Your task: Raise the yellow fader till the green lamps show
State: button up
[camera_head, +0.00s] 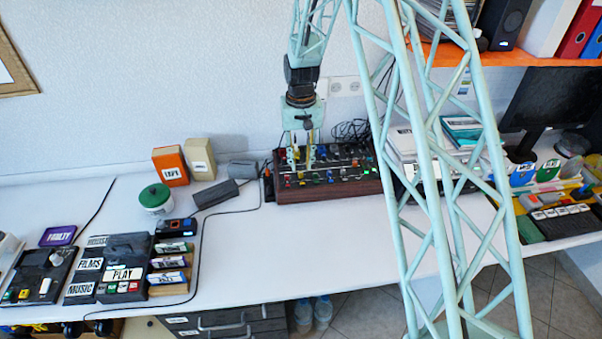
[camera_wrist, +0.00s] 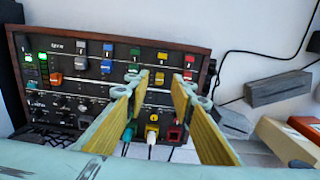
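The dark mixing console with wooden sides (camera_head: 330,190) sits on the desk against the wall; the wrist view shows its panel (camera_wrist: 110,98). A yellow fader cap (camera_wrist: 159,78) shows between the tips of my gripper (camera_wrist: 160,80). Another small yellow piece (camera_wrist: 162,56) sits in the row above it. My gripper (camera_head: 301,156) points down over the console's left part, with its yellow-padded fingers apart. I cannot tell whether either finger touches the cap. Green lamps (camera_wrist: 42,57) are lit at the panel's left edge in the wrist view.
Coloured plugs (camera_wrist: 152,132) line the panel's near edge in the wrist view. Grey blocks (camera_head: 215,194), an orange box (camera_head: 170,166) and a green-lidded tub (camera_head: 156,199) stand left of the console.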

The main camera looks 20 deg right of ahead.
aim_at(301, 174)
jog(key=shift+f+b, duration=0.3)
jog(key=shift+f, duration=2.15)
jog(key=shift+c, duration=0.7)
grip_shut()
